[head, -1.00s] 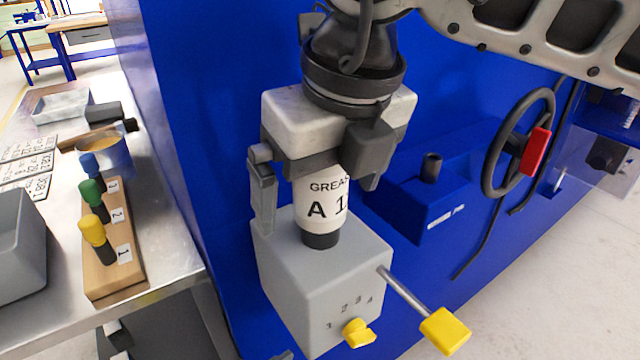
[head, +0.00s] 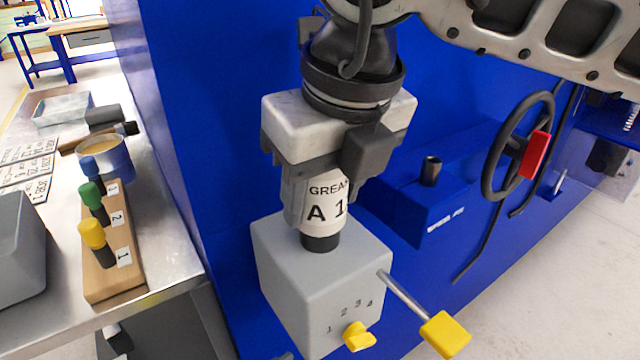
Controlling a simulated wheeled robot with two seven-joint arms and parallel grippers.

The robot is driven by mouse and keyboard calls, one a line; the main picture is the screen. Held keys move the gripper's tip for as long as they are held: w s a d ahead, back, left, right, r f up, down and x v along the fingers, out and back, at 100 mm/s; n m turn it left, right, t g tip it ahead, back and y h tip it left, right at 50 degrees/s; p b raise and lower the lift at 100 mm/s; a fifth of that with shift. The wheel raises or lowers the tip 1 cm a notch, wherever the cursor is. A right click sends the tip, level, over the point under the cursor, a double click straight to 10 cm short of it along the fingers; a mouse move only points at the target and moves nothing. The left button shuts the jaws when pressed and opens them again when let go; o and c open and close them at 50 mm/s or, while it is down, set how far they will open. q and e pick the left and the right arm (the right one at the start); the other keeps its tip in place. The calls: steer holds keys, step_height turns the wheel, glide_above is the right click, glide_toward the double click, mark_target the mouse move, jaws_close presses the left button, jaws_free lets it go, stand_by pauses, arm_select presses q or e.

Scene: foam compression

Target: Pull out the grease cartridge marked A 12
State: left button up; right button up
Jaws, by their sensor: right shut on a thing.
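The grease cartridge (head: 322,207) is a white cylinder with a dark lower end, standing upright in the top of a grey box (head: 290,275). Its label reads "GREAS" and "A 1", with the rest hidden by my gripper. My right gripper (head: 322,185) comes down from above and is shut on the cartridge, one finger on its left side and the other at its right. The cartridge's upper part is hidden inside the gripper. My left gripper is not in view.
The grey box has a yellow knob (head: 358,336) with numbers and a yellow-ended lever (head: 445,334). A blue machine wall stands behind, with a handwheel (head: 518,145) at right. A metal bench (head: 165,230) at left holds a wooden block (head: 112,270) with coloured-handled tools.

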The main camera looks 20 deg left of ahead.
steer(key=shift+s+a+r+p, duration=0.1)
steer(key=shift+p, duration=0.2)
stand_by(0.5)
steer(key=shift+r, duration=0.65)
steer(key=shift+r+p, duration=0.4)
steer(key=shift+p, duration=0.05)
steer(key=shift+r, duration=0.2)
stand_by(0.3)
steer(key=shift+r+p, duration=1.5)
steer(key=shift+r, duration=1)
